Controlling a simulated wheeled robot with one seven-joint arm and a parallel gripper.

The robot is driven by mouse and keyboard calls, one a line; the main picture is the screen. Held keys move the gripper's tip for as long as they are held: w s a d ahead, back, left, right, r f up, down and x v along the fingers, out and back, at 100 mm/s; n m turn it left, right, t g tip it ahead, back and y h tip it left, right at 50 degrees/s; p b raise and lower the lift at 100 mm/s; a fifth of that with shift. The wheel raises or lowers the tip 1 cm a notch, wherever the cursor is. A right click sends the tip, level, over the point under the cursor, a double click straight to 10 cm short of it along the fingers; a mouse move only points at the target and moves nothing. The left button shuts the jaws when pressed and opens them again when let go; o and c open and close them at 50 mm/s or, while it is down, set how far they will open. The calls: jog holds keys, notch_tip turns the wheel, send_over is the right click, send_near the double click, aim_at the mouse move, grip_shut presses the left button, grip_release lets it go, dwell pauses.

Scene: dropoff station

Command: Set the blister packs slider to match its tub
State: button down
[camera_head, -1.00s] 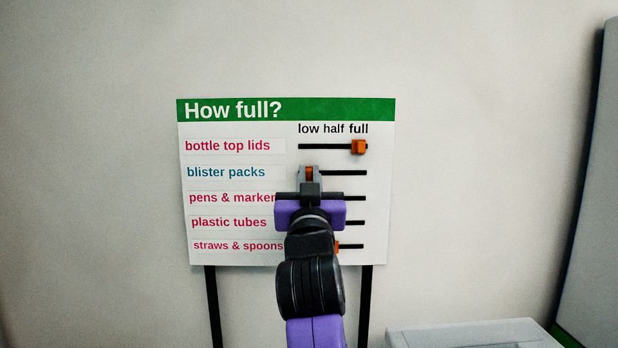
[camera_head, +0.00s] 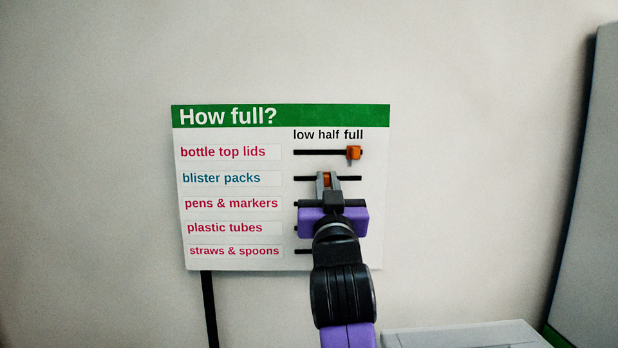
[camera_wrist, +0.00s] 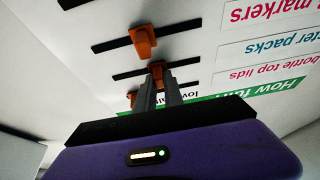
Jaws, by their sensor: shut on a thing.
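The "How full?" board (camera_head: 230,260) stands in front of the wall, with a slider row for each label. The blister packs slider (camera_head: 327,180) is an orange knob on its dark track, about under the word "half". My gripper (camera_head: 328,181) is shut on this knob, fingers on either side of it. In the wrist view the fingers (camera_wrist: 158,93) reach the orange blister packs knob (camera_wrist: 157,70). The blister packs tub is not identifiable in these views.
The bottle top lids knob (camera_head: 353,153) sits under "full", one row above. Another orange knob (camera_wrist: 143,41), on the pens & markers track, is close to my fingers. My arm hides much of the lower tracks. A pale grey box top (camera_head: 460,338) is at lower right.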

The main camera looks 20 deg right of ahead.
jog(key=shift+s+d, duration=0.1)
jog(key=shift+d, duration=0.15)
jog(key=c, duration=1.4)
grip_release()
jog(key=shift+c, duration=0.2)
jog(key=b+v, duration=0.2)
jog(key=v, duration=0.5)
jog(key=shift+s+f, duration=0.15)
jog(key=shift+s, duration=0.25)
jog(key=shift+a, duration=0.1)
